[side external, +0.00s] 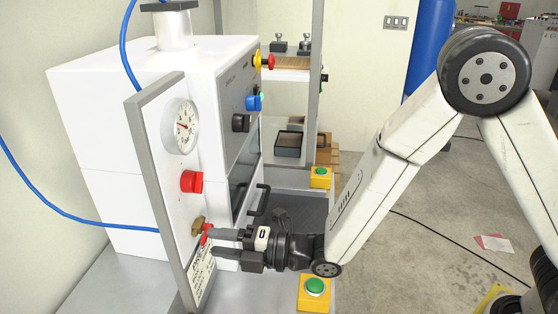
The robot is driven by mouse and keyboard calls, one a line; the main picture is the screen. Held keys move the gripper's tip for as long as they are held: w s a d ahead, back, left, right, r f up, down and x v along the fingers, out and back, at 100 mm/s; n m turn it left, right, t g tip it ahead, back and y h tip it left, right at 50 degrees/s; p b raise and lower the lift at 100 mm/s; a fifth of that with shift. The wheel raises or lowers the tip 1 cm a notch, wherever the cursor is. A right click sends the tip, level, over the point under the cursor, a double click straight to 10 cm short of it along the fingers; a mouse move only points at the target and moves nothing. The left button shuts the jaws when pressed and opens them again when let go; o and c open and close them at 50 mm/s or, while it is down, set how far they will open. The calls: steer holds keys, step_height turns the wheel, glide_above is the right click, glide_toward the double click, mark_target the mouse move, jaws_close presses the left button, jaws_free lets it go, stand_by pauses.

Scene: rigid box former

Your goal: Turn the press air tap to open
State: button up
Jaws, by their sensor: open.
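The press air tap (206,235) is low on the white side panel (175,215) of the machine. It has a brass body and a red lever, and the lever is partly hidden behind my gripper's upper finger. My gripper (212,242) is open and points left, with its fingertips right at the tap. From this view I cannot tell whether a finger touches the lever. A round pressure gauge (186,126) sits higher on the same panel. A red knob (191,182) is between the gauge and the tap.
Yellow boxes with green buttons stand below my wrist (315,290) and farther back (320,177). A black handle (260,200) sticks out of the machine front just above my gripper. A blue hose (75,215) runs to the panel from the left.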

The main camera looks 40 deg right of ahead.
steer(key=v, duration=0.4)
steer(key=shift+s+d, duration=0.1)
steer(key=shift+s, duration=0.05)
stand_by(1.2)
